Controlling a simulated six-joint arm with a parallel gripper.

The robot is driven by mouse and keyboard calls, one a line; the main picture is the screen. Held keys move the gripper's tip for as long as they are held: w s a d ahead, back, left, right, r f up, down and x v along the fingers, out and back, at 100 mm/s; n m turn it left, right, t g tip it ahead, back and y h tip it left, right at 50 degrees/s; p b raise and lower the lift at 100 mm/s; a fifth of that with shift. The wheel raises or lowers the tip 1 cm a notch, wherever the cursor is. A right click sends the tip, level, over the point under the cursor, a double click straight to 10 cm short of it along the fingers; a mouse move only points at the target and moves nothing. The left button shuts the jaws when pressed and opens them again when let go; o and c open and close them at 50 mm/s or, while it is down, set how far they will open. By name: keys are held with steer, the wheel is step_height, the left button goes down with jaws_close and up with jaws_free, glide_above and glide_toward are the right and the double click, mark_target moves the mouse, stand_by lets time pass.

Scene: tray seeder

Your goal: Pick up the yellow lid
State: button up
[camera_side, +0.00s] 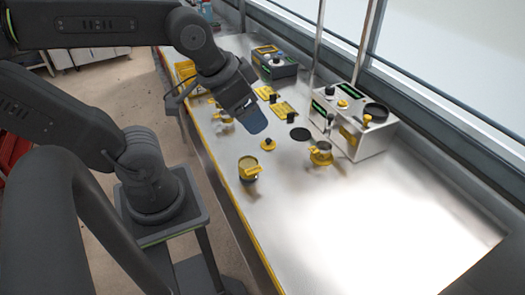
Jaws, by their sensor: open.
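The yellow lid (268,146) appears to be the small flat yellow disc with a dark knob on top, lying on the metal bench near the middle of the view. My gripper (253,122) is above the bench, up and slightly left of the lid, pointing down. It is open and apart from the lid. Only one dark blue finger face shows clearly; the gap between the fingers is hidden by the viewing angle.
A yellow-banded cup (248,172) stands just in front of the lid near the bench's left edge. Another yellow-based cup (320,155) stands right, by a white machine (352,125). A black disc (300,134) lies between. The bench (370,230) is clear at front right.

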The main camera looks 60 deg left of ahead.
steer(key=w+a+f+m+g+y, duration=0.1)
steer(key=w+a+f+m, duration=0.25)
steer(key=m, duration=0.25)
steer(key=w+a+f+m+y, duration=0.1)
steer(key=w+a+f+m, duration=0.1)
steer(key=w+a+m, duration=0.35)
steer(key=m+g+y, duration=0.1)
steer(key=m, duration=1.4)
glide_toward(268, 140)
steer(key=x, duration=0.9)
steer(key=shift+w+a+f, duration=0.1)
steer(key=shift+a, duration=0.05)
steer(key=shift+c, duration=0.3)
jaws_close()
